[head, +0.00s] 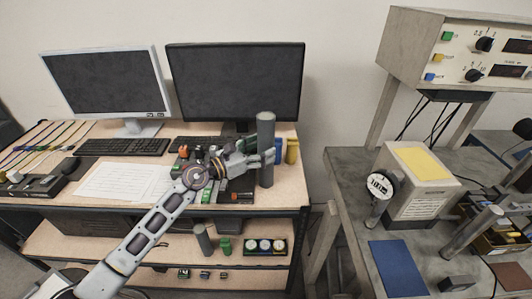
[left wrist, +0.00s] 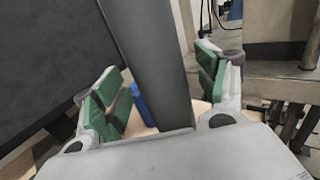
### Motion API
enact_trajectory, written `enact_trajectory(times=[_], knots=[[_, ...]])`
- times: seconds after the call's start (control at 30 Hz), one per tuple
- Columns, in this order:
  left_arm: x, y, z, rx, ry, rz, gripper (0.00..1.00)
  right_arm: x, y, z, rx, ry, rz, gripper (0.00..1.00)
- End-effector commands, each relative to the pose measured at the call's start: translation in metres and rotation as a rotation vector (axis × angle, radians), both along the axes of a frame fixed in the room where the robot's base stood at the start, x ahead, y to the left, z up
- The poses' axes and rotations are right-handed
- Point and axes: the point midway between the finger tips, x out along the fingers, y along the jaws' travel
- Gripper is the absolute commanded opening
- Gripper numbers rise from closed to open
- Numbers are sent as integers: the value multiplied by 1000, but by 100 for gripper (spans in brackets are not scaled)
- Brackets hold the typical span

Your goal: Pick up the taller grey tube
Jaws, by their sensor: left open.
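The taller grey tube (head: 266,128) stands upright near the right end of the desk. My left gripper (head: 262,160) is at the tube, about halfway up it. In the left wrist view the tube (left wrist: 158,70) passes between the two green-padded fingers of my left gripper (left wrist: 158,95), which are open. A gap shows between the tube and each finger there. A shorter grey tube (head: 203,240) stands on the shelf below. My right gripper is not in view.
A blue object (head: 278,150) and a yellow cylinder (head: 292,150) stand close to the tube's right. A black monitor (head: 235,80) is behind it. Small parts lie on the desk to its left. A grey bench (head: 345,165) with instruments stands at the right, beyond a gap.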

Motion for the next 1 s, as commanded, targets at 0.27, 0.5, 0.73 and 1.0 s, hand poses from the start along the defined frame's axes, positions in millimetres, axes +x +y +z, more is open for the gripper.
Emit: enact_trajectory(times=[0.27, 0.5, 0.73, 1.0], knots=[[12, -16, 1, -1, 0, 0, 72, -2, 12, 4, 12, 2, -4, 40], [13, -17, 0, 0, 0, 0, 72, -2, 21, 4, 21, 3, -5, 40], [13, -17, 0, 0, 0, 0, 72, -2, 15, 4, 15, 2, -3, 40], [13, -17, 0, 0, 0, 0, 47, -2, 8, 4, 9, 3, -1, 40]])
